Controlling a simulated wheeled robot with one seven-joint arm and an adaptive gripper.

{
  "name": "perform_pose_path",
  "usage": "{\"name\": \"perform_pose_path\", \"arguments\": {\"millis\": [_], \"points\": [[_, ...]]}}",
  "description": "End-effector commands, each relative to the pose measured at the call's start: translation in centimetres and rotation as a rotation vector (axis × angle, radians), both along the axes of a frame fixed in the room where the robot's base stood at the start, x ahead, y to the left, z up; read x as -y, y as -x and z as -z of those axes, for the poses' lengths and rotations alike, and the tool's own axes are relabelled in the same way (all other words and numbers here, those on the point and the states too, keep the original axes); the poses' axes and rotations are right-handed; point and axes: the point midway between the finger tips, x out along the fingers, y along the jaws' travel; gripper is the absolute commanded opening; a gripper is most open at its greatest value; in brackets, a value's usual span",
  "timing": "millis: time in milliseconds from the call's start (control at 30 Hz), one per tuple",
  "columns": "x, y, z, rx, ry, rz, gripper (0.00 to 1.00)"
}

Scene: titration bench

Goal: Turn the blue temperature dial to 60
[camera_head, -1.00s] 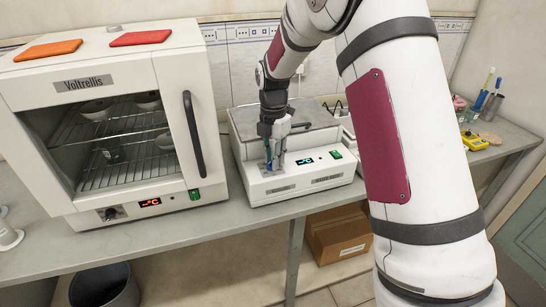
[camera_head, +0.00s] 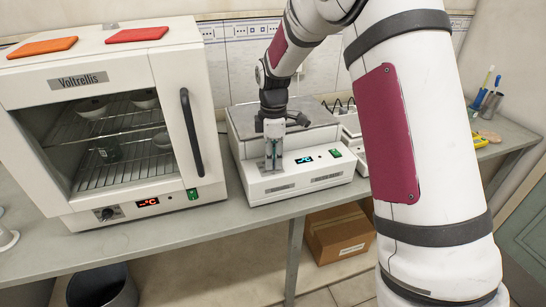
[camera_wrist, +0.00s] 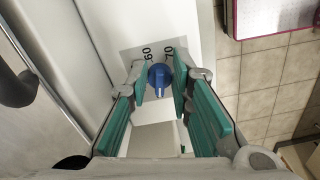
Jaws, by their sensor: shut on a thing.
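The blue dial (camera_wrist: 159,76) sits on the front of a white bench device (camera_head: 310,184). In the wrist view the figures 60 and 70 are printed beyond the dial, 60 at upper left and 70 at upper right. A pale mark on the knob faces down in the picture; the rest of the scale is hidden. My gripper (camera_wrist: 160,82) has its two fingertips closed on the dial's left and right sides. In the head view my gripper (camera_head: 273,166) points down at the device's left front and hides the dial.
A lit display (camera_head: 305,160) and a green switch (camera_head: 335,153) are right of my gripper on the device. An oven (camera_head: 110,120) with a dark handle stands close on the left. More equipment (camera_head: 350,122) stands on the right. The bench front edge is clear.

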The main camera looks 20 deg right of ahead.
Motion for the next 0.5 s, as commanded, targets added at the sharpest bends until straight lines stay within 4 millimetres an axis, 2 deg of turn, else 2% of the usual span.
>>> {"name": "perform_pose_path", "arguments": {"millis": [500], "points": [[-0.25,0.33,-0.10,0.004,0.000,0.490,0.00]]}}
